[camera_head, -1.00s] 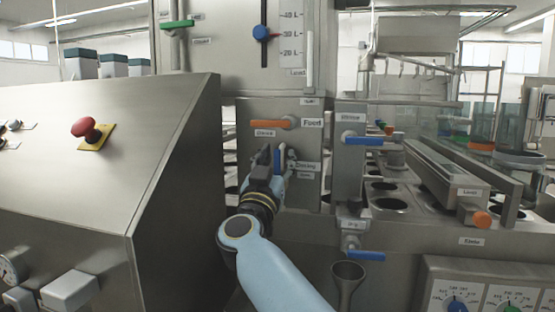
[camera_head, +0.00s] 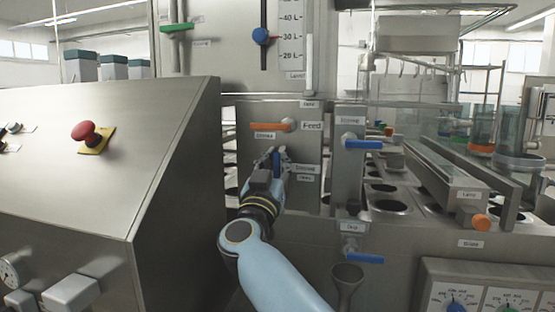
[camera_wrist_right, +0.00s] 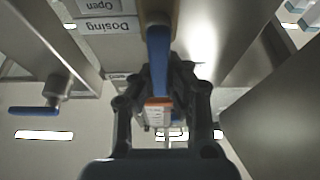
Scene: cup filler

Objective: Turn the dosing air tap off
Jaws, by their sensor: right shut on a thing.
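The dosing air tap has a blue lever (camera_head: 277,157) on the steel panel, beside the "Dosing" label (camera_head: 304,168). The lever points upward in the head view. My right gripper (camera_head: 274,163) is shut on this lever, which its fingers partly hide. In the right wrist view, which is upside down, the blue lever (camera_wrist_right: 158,58) runs between the fingers of my right gripper (camera_wrist_right: 162,85). The labels "Dosing" (camera_wrist_right: 108,26) and "Open" (camera_wrist_right: 99,6) show beside it. My left gripper is out of view.
The orange feed tap lever (camera_head: 267,127) sits just above. Blue levers of other taps are at the right (camera_head: 363,144) and lower right (camera_head: 364,258). A sloped steel cabinet with a red emergency button (camera_head: 83,131) stands close on the left. A funnel (camera_head: 347,280) is below right.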

